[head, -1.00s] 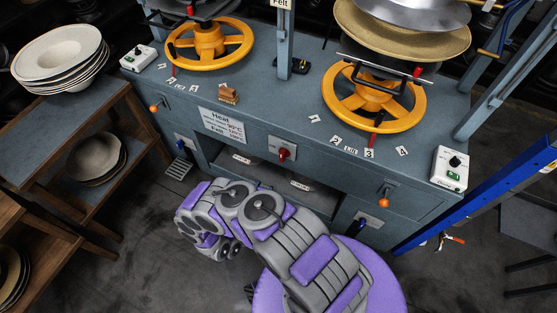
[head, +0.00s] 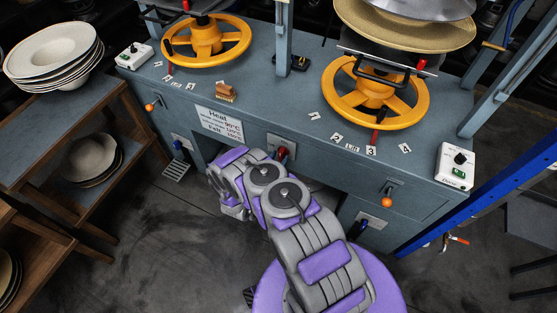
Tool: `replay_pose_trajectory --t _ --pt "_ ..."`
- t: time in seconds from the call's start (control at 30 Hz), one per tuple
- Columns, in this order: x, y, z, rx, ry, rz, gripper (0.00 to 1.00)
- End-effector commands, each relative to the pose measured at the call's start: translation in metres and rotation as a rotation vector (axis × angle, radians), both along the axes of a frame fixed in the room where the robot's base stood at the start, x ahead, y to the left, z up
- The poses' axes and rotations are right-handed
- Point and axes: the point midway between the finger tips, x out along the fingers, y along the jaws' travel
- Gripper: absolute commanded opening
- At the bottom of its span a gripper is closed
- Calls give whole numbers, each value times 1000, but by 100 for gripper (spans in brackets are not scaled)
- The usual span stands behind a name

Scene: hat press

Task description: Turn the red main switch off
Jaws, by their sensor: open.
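The red main switch (head: 282,153) sits on a pale square plate on the front of the blue-grey press bench, below the top edge. My folded grey and purple arm partly covers its plate from below. My gripper (head: 236,207) is at the arm's left end, below and left of the switch and apart from it. It is open and seems empty; its fingertips are small and hard to make out.
Two orange handwheels (head: 375,95) (head: 207,42) stand over the bench top (head: 280,95). White control boxes (head: 457,165) sit at its corners. Orange-knobbed levers (head: 386,202) stick out in front. A wooden shelf (head: 70,130) with hats is left, a blue beam (head: 480,200) right.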

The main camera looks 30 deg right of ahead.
Motion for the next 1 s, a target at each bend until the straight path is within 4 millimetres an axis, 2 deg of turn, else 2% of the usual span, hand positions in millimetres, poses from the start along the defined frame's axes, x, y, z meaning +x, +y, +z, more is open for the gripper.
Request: replay_pose_trajectory --t 0.27,0.73,1.0 --pt "1 0 0 0 0 1 45" --pt "1 0 0 0 0 1 0" --pt "1 1 0 -5 6 3 0"
